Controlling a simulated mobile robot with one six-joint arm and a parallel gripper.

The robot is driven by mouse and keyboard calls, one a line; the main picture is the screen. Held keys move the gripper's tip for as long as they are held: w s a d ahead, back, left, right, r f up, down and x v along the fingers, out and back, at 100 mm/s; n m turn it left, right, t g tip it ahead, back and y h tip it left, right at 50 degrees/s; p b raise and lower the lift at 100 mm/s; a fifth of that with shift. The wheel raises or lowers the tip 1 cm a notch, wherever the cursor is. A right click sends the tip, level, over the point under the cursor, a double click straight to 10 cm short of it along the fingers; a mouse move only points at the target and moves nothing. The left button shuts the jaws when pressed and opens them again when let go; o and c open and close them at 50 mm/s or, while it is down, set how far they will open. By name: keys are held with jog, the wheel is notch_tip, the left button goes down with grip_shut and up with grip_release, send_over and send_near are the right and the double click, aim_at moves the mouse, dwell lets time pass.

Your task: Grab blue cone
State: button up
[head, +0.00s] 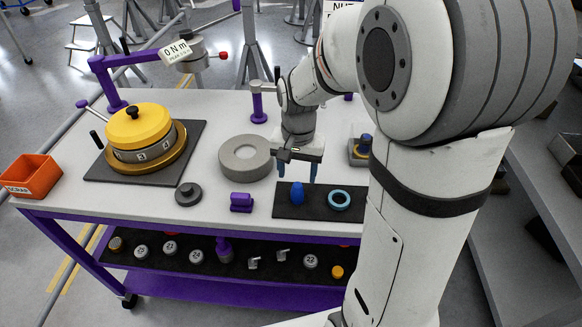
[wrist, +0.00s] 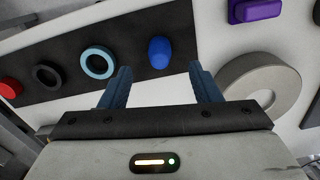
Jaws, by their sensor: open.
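The blue cone (head: 297,193) stands on a black mat (head: 283,211) near the front of the white table. In the wrist view the blue cone (wrist: 159,52) lies beyond the fingertips, between their lines. My gripper (head: 299,172) is above the mat, close to the cone and pointing down. In the wrist view my gripper (wrist: 160,75) has its two blue fingers spread apart with nothing between them.
A light-blue ring (head: 339,199) lies on the mat to the right of the cone. A purple block (head: 241,202) and a thick grey ring (head: 245,158) are on the left. In the wrist view, a dark ring (wrist: 46,76) and a red piece (wrist: 10,88) share the mat.

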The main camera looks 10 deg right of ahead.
aim_at(298, 185)
notch_tip(298, 185, down, 8)
jog(key=shift+d+p, duration=0.1)
jog(key=shift+p, duration=0.2)
jog(key=c, duration=1.1)
